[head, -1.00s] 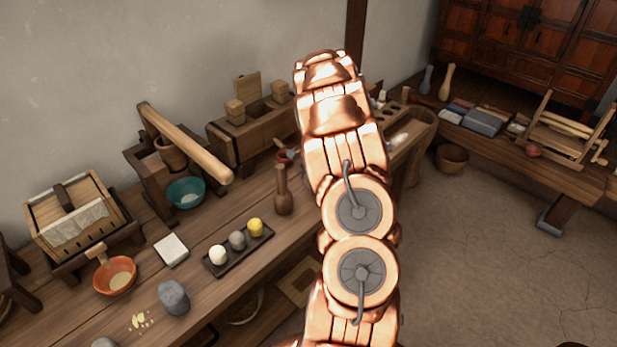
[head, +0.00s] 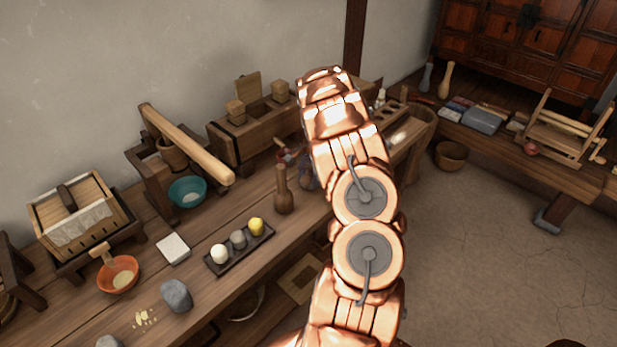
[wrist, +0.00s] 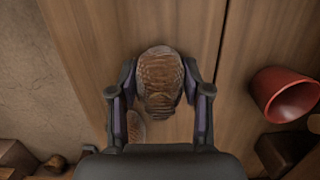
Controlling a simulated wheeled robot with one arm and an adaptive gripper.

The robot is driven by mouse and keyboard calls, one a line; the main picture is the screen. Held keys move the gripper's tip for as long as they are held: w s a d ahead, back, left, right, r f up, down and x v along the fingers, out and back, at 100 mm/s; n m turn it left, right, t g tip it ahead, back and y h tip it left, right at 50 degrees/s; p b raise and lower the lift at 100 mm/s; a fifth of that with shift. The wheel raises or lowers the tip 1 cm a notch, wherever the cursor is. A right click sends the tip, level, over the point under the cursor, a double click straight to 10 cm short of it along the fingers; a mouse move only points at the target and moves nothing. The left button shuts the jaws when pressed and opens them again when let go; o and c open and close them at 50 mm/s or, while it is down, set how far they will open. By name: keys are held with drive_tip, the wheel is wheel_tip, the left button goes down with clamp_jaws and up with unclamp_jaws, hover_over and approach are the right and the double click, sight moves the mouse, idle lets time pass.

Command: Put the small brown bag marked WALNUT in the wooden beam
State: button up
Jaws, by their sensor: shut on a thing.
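My gripper (wrist: 160,113) is shut on a small brown, wrinkled, rounded bag (wrist: 160,75), one finger on each side of it in the wrist view. I cannot read any mark on it. A second, smaller brown patterned patch (wrist: 136,127) shows just below it by the left finger; I cannot tell what it is. In the head view my arm hides most of the gripper and the bag. A heavy wooden beam (head: 235,147) with a slot and upright blocks lies at the back of the bench by the wall. I cannot tell for sure that it is the task's beam.
A red cup (wrist: 286,95) stands right of my gripper in the wrist view. On the bench (head: 215,294) are a wooden pestle (head: 283,192), a dark tray (head: 218,264) with coloured balls, a teal bowl (head: 187,192) and an orange bowl (head: 118,274). A long pole (head: 190,145) juts over the bench.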

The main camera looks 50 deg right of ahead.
drive_tip(key=shift+f, duration=0.1)
drive_tip(key=o, duration=1.2)
